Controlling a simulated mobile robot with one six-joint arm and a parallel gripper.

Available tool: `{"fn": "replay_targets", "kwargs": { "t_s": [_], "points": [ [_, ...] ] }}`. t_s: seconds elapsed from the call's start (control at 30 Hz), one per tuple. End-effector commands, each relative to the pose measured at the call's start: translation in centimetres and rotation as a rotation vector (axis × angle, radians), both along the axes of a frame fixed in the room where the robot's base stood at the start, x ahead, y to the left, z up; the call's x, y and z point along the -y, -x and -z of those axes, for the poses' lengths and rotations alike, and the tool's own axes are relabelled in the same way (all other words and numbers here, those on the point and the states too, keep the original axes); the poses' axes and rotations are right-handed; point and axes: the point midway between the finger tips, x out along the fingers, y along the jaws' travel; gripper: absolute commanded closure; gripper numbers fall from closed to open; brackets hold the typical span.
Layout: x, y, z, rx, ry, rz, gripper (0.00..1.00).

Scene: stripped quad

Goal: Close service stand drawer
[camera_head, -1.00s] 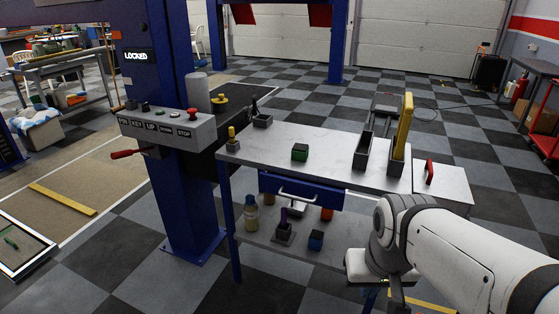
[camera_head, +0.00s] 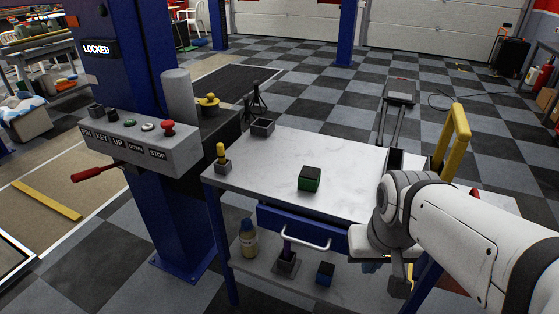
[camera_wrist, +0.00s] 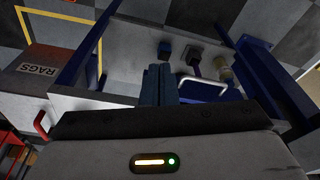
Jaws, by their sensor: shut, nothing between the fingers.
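The service stand (camera_head: 258,165) has a pale top, and its blue drawer (camera_head: 285,222) is under the front edge. The drawer front carries a light bar handle (camera_head: 305,240). How far the drawer stands out is hard to tell. In the wrist view, the handle (camera_wrist: 205,83) and the blue drawer (camera_wrist: 208,95) appear just right of my gripper (camera_wrist: 160,72). My gripper's dark blue fingers are together and empty, apart from the handle in the picture. In the head view, my wrist hides the right part of the stand and most of my gripper.
A bottle (camera_head: 248,240) and small blocks sit on the lower shelf. A blue lift post (camera_head: 180,235) with a control box (camera_head: 150,145) stands left. A RAGS box (camera_wrist: 45,68) shows in the wrist view.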

Motion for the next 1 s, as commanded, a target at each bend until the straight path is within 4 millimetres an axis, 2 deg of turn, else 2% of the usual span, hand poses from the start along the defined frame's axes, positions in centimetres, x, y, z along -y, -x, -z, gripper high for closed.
{"fn": "replay_targets", "kwargs": {
  "t_s": [0.37,0.47,0.53,0.67,0.77,0.87,1.0],
  "points": [
    [0.0,0.0,0.0,-0.001,0.003,-0.006,1.0],
    [-0.3,-0.3,0.5,-0.011,0.036,-0.082,1.0],
    [-0.2,-0.9,1.2,-0.028,0.093,-0.201,1.0],
    [-1.8,-2.9,2.9,-0.071,0.273,-0.598,1.0],
    [-4.2,-5.2,4.4,-0.107,0.452,-0.99,1.0],
    [-7.6,-7.4,5.6,-0.14,0.641,-1.384,1.0],
    [-13.5,-9.6,7.2,-0.181,0.905,-1.881,1.0]
  ]
}}
